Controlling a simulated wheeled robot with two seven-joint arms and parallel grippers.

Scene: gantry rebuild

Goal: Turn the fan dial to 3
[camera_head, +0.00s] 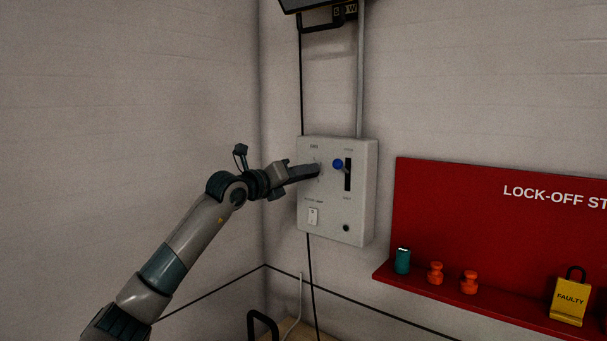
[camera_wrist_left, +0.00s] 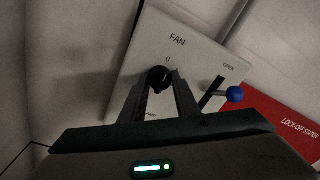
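The fan dial (camera_wrist_left: 158,78) is a round black knob on the panel under the word FAN and a 0 mark, seen in the left wrist view. My left gripper (camera_wrist_left: 161,82) has its two fingers apart, one on each side of the dial. I cannot tell whether both fingertips press on it. In the head view my left gripper (camera_head: 318,170) reaches the upper left of the grey control box (camera_head: 337,225) and hides the dial there. The other dial numbers and its exact pointer direction are too small or hidden to read. My right gripper is not in view.
A lever with a blue ball (camera_head: 337,164) stands close right of my left gripper. A white switch (camera_head: 313,216) and a dark round button (camera_head: 346,228) are below. A red lock-off board (camera_head: 480,225) with a shelf is to the right.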

